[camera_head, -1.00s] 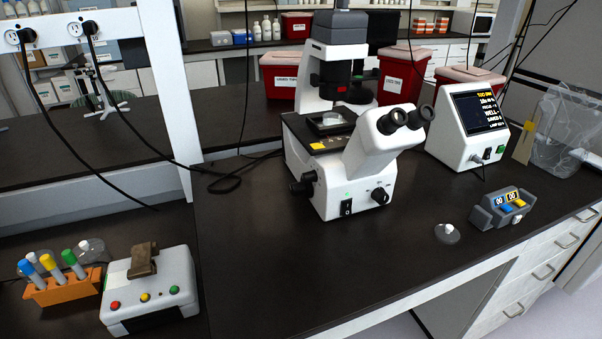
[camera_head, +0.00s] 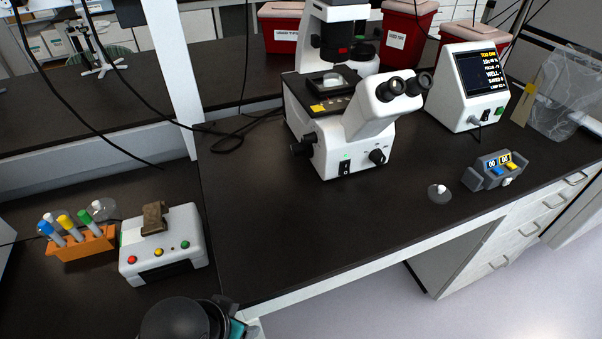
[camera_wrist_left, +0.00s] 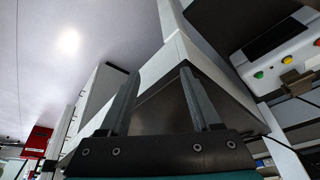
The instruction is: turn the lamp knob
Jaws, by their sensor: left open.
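The white microscope (camera_head: 345,125) stands on the dark bench in the head view. A dark round knob (camera_head: 377,155) is on its front face, right of a black switch (camera_head: 345,167) with a green light. A larger black knob (camera_head: 302,147) sticks out of its left side. I cannot tell from labels which knob is the lamp's. My left gripper (camera_wrist_left: 158,88) is open and empty in the left wrist view, its two grey fingers apart. Part of my left arm shows at the bottom of the head view, well away from the microscope. My right gripper is not in view.
A white box with coloured buttons (camera_head: 162,250) and an orange tube rack (camera_head: 82,245) stand at left. The bench before the microscope is clear.

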